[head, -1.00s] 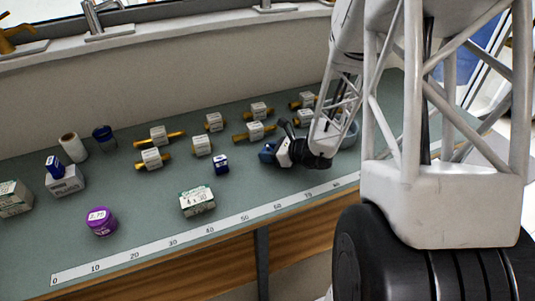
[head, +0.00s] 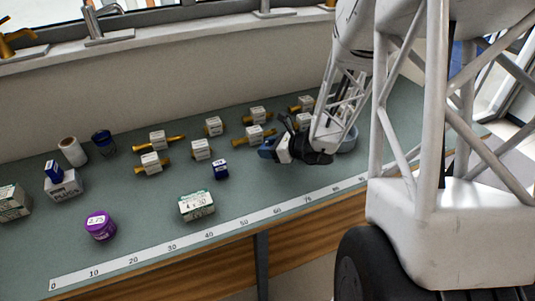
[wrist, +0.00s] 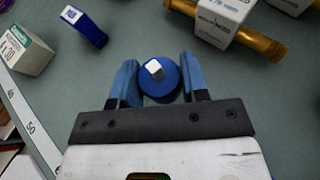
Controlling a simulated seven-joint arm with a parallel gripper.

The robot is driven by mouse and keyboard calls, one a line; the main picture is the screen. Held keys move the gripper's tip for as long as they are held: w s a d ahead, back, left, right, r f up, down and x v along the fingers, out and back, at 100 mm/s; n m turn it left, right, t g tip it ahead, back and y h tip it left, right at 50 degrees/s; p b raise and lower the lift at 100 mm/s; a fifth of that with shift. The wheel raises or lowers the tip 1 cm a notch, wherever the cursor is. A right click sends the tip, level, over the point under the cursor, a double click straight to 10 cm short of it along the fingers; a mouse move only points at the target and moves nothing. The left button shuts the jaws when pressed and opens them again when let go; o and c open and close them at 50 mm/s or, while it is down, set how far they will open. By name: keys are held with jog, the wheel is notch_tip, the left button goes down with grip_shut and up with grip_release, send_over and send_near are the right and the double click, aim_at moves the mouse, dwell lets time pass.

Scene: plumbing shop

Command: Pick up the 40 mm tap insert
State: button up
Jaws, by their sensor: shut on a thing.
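My gripper (wrist: 158,64) is low over the green bench, its two blue fingers shut on a round blue piece (wrist: 160,84) with a pale square top. In the head view my gripper (head: 272,149) is right of the middle, and the held piece cannot be made out there. Brass tap inserts with white label blocks lie behind it, one nearby (head: 255,135) and others further left (head: 151,163) and at the back (head: 257,114). In the wrist view a labelled brass insert (wrist: 262,40) lies ahead to the right. I cannot read a 40 mm label on any of them.
A purple tub (head: 99,225) is further left. A ruler strip (head: 210,234) runs along the front edge. A grey bowl (head: 348,139) is partly hidden behind my arm.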

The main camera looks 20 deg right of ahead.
jog(key=s+a, duration=0.1)
jog(key=s, duration=0.4)
jog(key=s+r, duration=0.1)
jog(key=s, duration=0.4)
jog(key=s+a, duration=0.1)
jog(key=s, duration=0.4)
jog(key=shift+s+a+r, duration=0.2)
jog(key=shift+s+a, duration=0.1)
jog(key=shift+s, duration=0.1)
jog(key=shift+d, duration=0.1)
dwell(0.5)
